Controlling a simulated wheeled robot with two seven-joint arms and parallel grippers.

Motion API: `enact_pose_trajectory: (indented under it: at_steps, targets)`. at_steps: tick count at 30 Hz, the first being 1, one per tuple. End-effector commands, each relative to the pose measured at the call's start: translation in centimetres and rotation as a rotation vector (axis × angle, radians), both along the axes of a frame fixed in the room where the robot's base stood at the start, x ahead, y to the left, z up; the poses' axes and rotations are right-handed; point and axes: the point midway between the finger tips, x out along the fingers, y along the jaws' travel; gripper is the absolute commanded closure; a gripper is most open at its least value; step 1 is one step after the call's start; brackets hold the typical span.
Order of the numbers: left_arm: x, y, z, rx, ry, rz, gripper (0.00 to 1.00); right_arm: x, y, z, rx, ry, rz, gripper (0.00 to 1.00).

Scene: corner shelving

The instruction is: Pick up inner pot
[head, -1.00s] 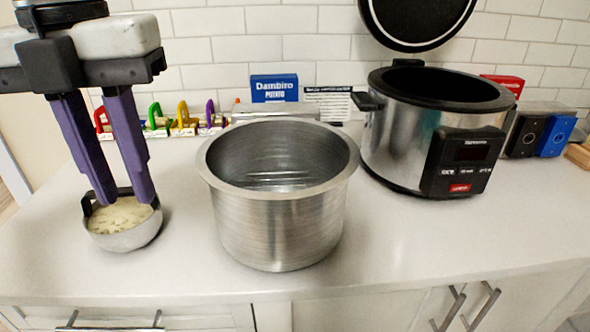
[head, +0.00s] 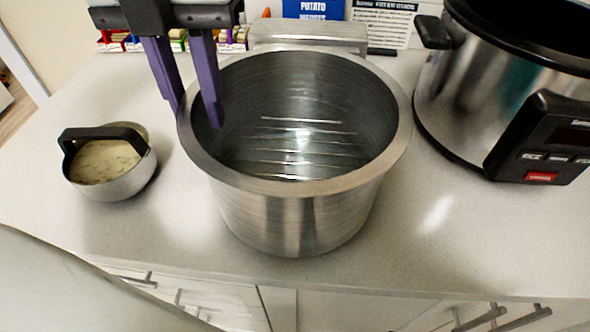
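The inner pot (head: 300,222) is a wide, empty, brushed-metal pot standing upright on the counter, in the middle of the head view. My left gripper (head: 197,117) is at the pot's left rim, with its two purple fingers pointing down and apart. One finger is outside the rim and the other overlaps the pot's opening. The fingers look open, with a gap around the rim; whether either touches the metal I cannot tell. My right gripper is not in view.
A small bowl with a black handle and pale contents (head: 108,163) stands left of the pot. The large cooker (head: 470,95) stands at the right. Behind are a metal box (head: 308,37), a blue potato box (head: 313,8) and small colourful items. The counter (head: 425,235) is clear at front right.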

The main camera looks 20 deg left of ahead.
Motion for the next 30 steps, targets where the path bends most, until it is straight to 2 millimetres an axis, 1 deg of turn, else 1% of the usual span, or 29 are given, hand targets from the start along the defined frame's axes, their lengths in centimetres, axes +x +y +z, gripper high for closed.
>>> enact_pose_trajectory:
  at_steps: [1, 3, 7, 14, 15, 17, 18, 19, 30]
  targets:
    - [-0.1, -0.2, -0.9, -0.001, 0.005, -0.001, 0.77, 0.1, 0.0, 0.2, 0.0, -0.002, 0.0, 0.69]
    - [-0.1, -0.2, -2.0, -0.001, 0.004, 0.0, 0.77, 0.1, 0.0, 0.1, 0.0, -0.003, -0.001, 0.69]
    - [-0.1, -0.2, -3.1, 0.0, 0.001, 0.001, 0.77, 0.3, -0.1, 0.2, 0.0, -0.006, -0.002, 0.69]
    - [0.0, -0.2, -3.2, -0.001, -0.001, 0.002, 0.77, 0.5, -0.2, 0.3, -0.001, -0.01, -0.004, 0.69]
    - [0.0, -0.2, -3.2, -0.001, -0.001, 0.002, 0.8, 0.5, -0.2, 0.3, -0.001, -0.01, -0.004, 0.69]
    - [0.0, -0.2, -3.2, -0.001, -0.001, 0.002, 0.9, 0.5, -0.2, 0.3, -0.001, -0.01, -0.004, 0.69]
    - [0.0, -0.2, -3.2, -0.001, -0.001, 0.002, 0.97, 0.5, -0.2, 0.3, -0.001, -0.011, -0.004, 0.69]
    - [0.0, -0.2, -3.2, -0.001, -0.001, 0.002, 1.0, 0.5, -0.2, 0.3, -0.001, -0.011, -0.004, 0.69]
    - [0.0, -0.2, -3.2, -0.001, -0.001, 0.002, 1.0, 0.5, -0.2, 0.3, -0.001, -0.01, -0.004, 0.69]
